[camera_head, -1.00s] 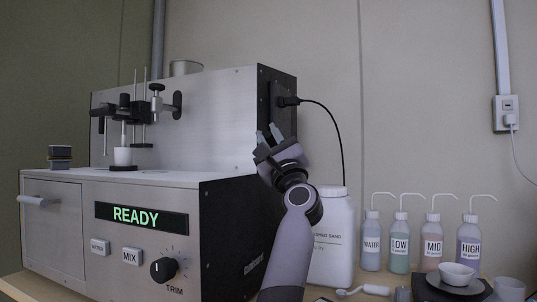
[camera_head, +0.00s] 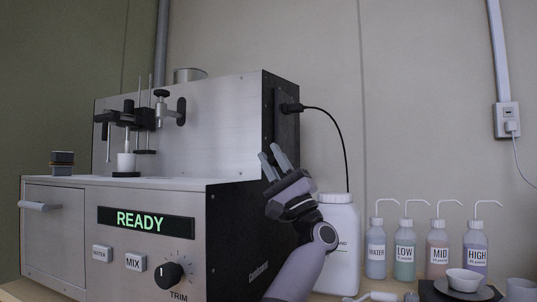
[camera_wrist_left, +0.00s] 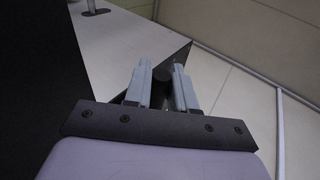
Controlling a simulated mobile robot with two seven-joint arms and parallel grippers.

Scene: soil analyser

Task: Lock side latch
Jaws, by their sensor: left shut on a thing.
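My left gripper (camera_head: 273,158) is at the right, dark side wall (camera_head: 236,240) of the soil analyser (camera_head: 228,120), below the plugged-in cord. Its two grey fingers point up and slightly left. In the left wrist view, the gripper (camera_wrist_left: 162,70) is shut on a dark, rounded piece (camera_wrist_left: 161,78) between its fingers, which seems to be the side latch. In the head view that piece is hidden by the gripper, and I cannot tell the latch's position. The analyser's display (camera_head: 146,221) reads READY. My right gripper is not in view.
A black plug and cord (camera_head: 318,107) run down close to my gripper's right. A white jug (camera_head: 340,235) stands behind my forearm. Several wash bottles (camera_head: 405,248) and a white bowl (camera_head: 464,280) stand at the right.

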